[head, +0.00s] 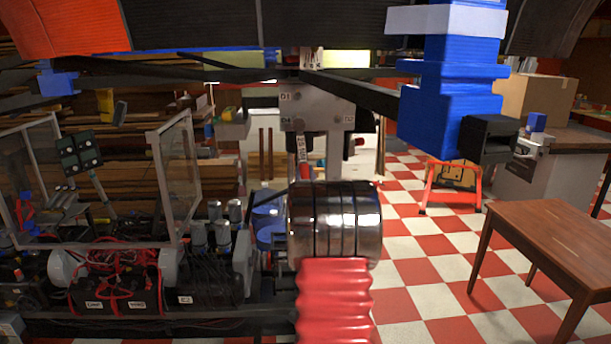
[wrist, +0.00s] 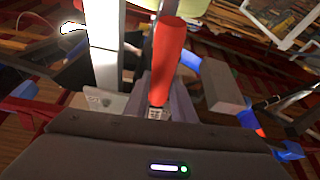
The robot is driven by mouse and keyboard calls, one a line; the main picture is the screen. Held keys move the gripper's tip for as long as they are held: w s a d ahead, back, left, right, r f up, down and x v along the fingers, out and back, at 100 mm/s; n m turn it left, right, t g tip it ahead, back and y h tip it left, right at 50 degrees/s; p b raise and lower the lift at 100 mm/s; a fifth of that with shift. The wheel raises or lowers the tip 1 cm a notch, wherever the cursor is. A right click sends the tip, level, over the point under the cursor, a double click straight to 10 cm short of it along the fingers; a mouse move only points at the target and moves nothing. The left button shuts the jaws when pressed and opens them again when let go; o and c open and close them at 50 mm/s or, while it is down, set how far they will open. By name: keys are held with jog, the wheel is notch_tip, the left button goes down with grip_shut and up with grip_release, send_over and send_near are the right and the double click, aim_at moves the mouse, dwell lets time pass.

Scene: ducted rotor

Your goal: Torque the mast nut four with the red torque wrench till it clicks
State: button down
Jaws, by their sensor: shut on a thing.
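In the wrist view the red torque wrench (wrist: 169,55) extends up the picture from my gripper (wrist: 158,100), which is shut on it near a small pale label. In the head view a red and white-labelled piece, seemingly the same wrench (head: 303,170), stands nearly upright just below the grey mast block (head: 318,105). The block bears small labels D1, D2 and what looks like D4 at its left edge. Mast nut four cannot be clearly made out, and I cannot tell whether the wrench touches a nut.
Dark rotor arms (head: 365,95) spread from the mast above. Clear panels (head: 175,180) and a wired machine (head: 115,275) stand at left. A brown table (head: 550,235) is at right on a checkered floor (head: 420,255) with open room. A small red-framed stand (head: 452,185) is behind.

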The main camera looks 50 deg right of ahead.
jog(key=shift+s+a, duration=1.4)
jog(key=shift+a, duration=0.15)
jog(key=w+a+f+n+t+y, duration=0.15)
jog(key=w+a+f, duration=0.3)
jog(key=a, duration=0.45)
jog(key=w+a+f+n+t+y, duration=0.1)
jog(key=w+a+f+t+y, duration=0.15)
jog(key=w+a, duration=0.45)
jog(key=w+a+f+n+t+y, duration=0.1)
jog(key=w+a+f+n+y, duration=0.25)
jog(key=a, duration=0.65)
jog(key=a+f+n+y, duration=0.1)
jog(key=a+f+y, duration=0.1)
jog(key=a, duration=0.8)
jog(key=a+f+n+t+y, duration=0.1)
jog(key=a+f+y, duration=0.2)
jog(key=a, duration=0.7)
jog(key=a+f+n+y, duration=0.1)
jog(key=a+f+y, duration=0.2)
jog(key=a, duration=0.7)
notch_tip(320, 180, down, 3)
jog(key=shift+s+r+t, duration=0.15)
jog(key=shift+r+t, duration=0.05)
jog(key=shift+t, duration=0.1)
jog(key=shift+d+y, duration=0.1)
jog(key=shift+y, duration=0.15)
